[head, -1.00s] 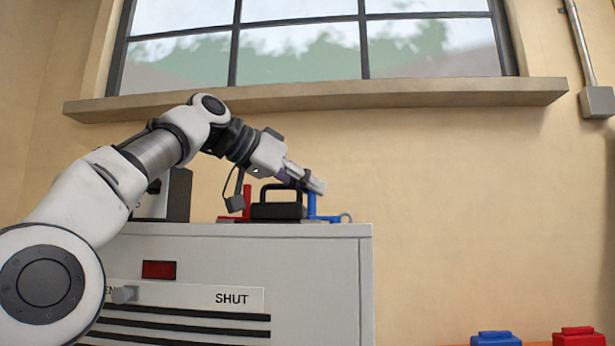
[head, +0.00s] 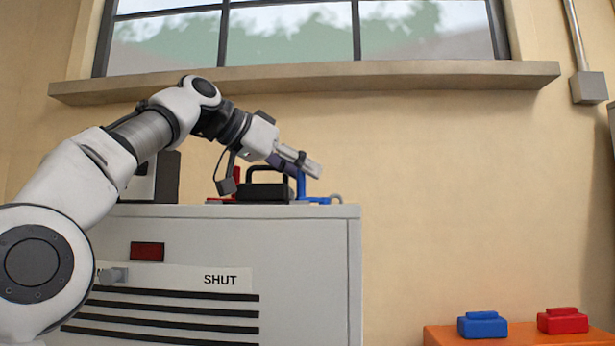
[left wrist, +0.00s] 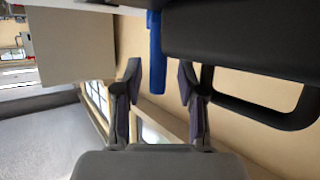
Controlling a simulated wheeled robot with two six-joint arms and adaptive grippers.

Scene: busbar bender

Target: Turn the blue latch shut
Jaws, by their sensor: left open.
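The blue latch (head: 301,187) stands upright at the right end of the grey cabinet's top, beside a black handle (head: 268,172). My left gripper (head: 306,166) is at the top of the blue latch and hides part of it. In the left wrist view the blue latch (left wrist: 157,60) shows as a narrow bar between the two spread fingers of my left gripper (left wrist: 159,70), with a gap on each side. The gripper is open and holds nothing. My right gripper is not in view.
A red latch (head: 237,174) stands left of the black handle. The grey cabinet (head: 305,270) has a knob (head: 115,275) left of the word SHUT and a dark red panel (head: 147,251). A blue block (head: 482,325) and a red block (head: 562,321) lie on an orange surface (head: 440,335).

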